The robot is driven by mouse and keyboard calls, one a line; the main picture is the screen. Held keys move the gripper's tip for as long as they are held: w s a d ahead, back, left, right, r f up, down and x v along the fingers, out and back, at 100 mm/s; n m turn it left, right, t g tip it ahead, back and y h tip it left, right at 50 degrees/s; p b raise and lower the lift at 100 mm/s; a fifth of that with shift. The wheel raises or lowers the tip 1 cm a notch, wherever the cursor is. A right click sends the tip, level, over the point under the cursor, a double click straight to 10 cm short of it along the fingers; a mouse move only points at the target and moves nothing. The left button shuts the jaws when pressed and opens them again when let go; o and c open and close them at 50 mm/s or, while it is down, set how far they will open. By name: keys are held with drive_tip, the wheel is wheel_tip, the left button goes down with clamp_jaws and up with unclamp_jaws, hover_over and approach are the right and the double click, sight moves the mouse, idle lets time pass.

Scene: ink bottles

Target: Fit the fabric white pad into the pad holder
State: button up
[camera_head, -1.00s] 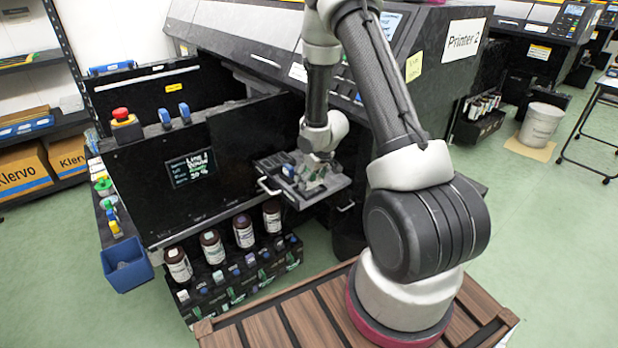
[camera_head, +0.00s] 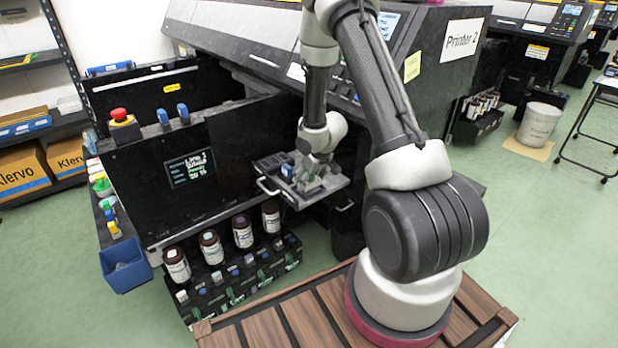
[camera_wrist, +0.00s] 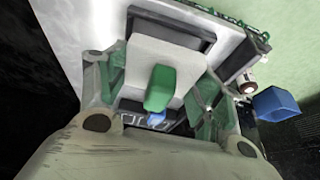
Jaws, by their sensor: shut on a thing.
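The fabric white pad (camera_wrist: 188,62) is a pale block with a green tab (camera_wrist: 160,88) on it, seen in the wrist view. My gripper (camera_wrist: 160,92) has its green-lined fingers on either side of the pad and is shut on it. A dark rectangular frame, seemingly the pad holder (camera_wrist: 172,26), shows at the pad's far edge. Whether the pad is seated in it cannot be told. In the head view my gripper (camera_head: 309,174) is low over the pulled-out tray (camera_head: 330,186) of the printer, and hides the pad's details.
A black panel with a small screen (camera_head: 190,168) stands left of the tray. Several brown bottles (camera_head: 210,246) stand in a rack below it. A blue bin (camera_head: 126,268) hangs at the left and also shows in the wrist view (camera_wrist: 276,103). The printer body (camera_head: 245,60) rises behind.

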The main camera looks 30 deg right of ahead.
drive_tip(key=shift+f, duration=0.1)
idle(0.3)
drive_tip(key=shift+f, duration=0.4)
drive_tip(key=shift+f, duration=0.35)
drive_tip(key=shift+o, duration=0.2)
drive_tip(key=shift+s+f, duration=0.1)
drive_tip(key=shift+f, duration=0.1)
drive_tip(key=shift+f, duration=0.1)
drive_tip(key=shift+c, duration=0.5)
drive_tip(key=o, duration=1.2)
drive_tip(key=shift+f, duration=0.1)
drive_tip(key=shift+o, duration=0.2)
